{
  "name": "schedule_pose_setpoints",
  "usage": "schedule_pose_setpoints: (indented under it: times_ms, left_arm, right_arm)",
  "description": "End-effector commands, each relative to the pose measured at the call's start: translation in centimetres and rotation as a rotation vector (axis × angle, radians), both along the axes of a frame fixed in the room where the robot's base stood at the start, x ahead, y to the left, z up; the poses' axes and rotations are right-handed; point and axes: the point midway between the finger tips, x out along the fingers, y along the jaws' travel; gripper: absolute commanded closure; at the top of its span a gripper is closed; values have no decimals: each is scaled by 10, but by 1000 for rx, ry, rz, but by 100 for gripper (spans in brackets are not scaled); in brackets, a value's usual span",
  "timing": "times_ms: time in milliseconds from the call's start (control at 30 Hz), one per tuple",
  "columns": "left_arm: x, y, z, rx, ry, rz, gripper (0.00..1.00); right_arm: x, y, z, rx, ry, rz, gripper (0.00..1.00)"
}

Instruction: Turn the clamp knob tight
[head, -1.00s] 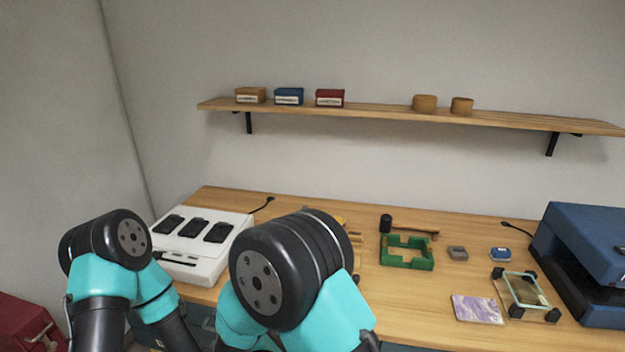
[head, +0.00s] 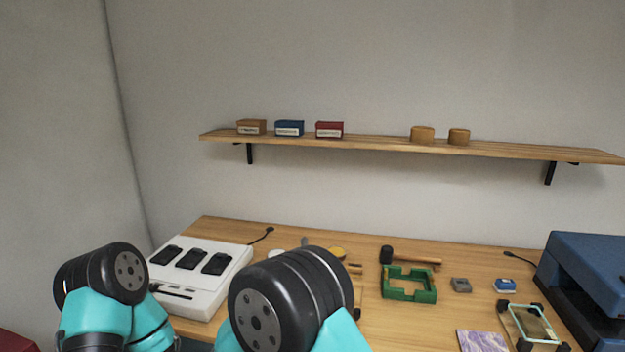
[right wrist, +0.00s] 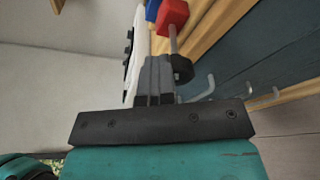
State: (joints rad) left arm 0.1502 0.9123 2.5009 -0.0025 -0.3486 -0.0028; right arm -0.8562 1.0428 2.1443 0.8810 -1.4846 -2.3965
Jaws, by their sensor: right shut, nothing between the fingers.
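In the right wrist view a red block (right wrist: 173,16) sits at the bench's wooden edge, with a thin metal rod (right wrist: 172,40) running from it toward a black knob (right wrist: 183,68); these look like the clamp. My right gripper (right wrist: 156,62) is shut and empty, its grey fingers side by side. Its tips appear just left of the knob and partly overlap it in the picture; I cannot tell whether they touch. In the head view the clamp is not visible and my arms cover the bench's near part. My left gripper is out of view.
A white box with black pads (head: 214,296) stands at the bench's left. A green frame (head: 409,295), a mallet (head: 387,255) and a blue machine (head: 590,270) stand further right. A wall shelf (head: 370,142) runs above. A blue block (right wrist: 152,10) sits beside the red one.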

Motion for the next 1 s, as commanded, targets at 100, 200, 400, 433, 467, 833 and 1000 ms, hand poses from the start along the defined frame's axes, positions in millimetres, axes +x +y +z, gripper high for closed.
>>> schedule_pose_setpoints:
  times_ms: [100,200,400,433,467,833,1000]
  left_arm:
    - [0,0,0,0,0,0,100]
    - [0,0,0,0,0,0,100]
    - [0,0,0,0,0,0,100]
    - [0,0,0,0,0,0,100]
    - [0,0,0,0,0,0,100]
    - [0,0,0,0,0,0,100]
    - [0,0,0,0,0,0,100]
  right_arm:
    - [4,-5,-5,2,4,-9,100]
    - [4,-7,-7,2,5,-10,100]
    - [3,-9,-12,0,9,-9,100]
    - [3,-10,-13,-1,9,-10,100]
    - [3,-10,-14,-1,10,-9,100]
    - [2,-12,-22,-1,11,-6,100]
    - [2,-13,-26,-2,13,-6,100]
